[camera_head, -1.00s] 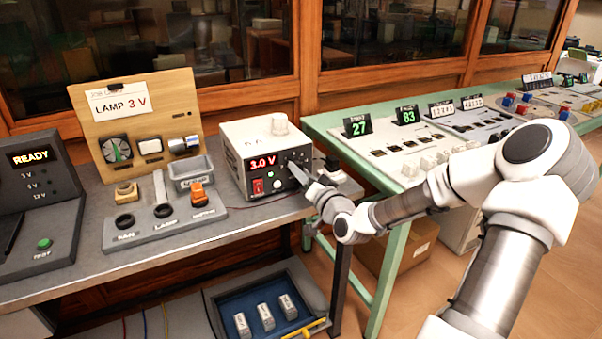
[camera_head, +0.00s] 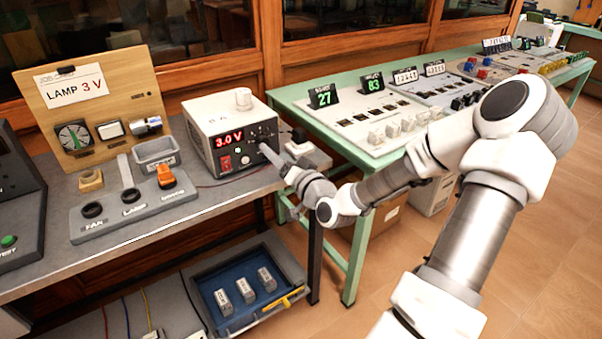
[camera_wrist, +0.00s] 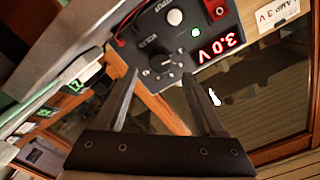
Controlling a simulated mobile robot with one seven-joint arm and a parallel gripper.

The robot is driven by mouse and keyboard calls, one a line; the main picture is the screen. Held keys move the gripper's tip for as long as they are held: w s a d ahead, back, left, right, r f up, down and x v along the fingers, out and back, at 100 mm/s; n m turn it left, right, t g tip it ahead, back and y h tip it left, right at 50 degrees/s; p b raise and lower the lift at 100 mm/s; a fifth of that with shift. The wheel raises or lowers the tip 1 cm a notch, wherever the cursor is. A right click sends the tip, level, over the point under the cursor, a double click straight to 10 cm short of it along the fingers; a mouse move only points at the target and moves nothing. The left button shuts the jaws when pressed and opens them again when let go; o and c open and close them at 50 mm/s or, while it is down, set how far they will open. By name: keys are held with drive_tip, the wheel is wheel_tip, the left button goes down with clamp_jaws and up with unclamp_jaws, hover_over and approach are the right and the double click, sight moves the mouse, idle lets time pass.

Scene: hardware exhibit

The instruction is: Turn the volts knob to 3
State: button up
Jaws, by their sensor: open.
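The white and dark power supply (camera_head: 215,125) stands on the grey bench, and its red display (camera_head: 229,138) reads 3.0 V. In the wrist view the display (camera_wrist: 217,47) appears upside down, also reading 3.0 V. The dark volts knob (camera_wrist: 161,63) shows there with its lettering beside it. My gripper (camera_wrist: 159,73) is open, with one finger on each side of the knob in the picture; I cannot tell whether either touches it. In the head view my gripper (camera_head: 266,150) is at the front panel's right side and hides part of it. A board card (camera_head: 71,86) reads LAMP 3 V.
A red switch (camera_head: 225,163) sits on the supply's panel. A grey socket base (camera_head: 135,205) with several parts lies to its left. The green table (camera_head: 345,150) with display panels stands to the right. An open blue drawer (camera_head: 245,305) is below the bench.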

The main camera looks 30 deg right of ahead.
drive_tip(key=s+p, duration=0.9)
drive_tip(key=s, duration=0.3)
drive_tip(key=shift+s+d+p, duration=0.25)
drive_tip(key=shift+s+p, duration=0.1)
drive_tip(key=shift+s, duration=0.05)
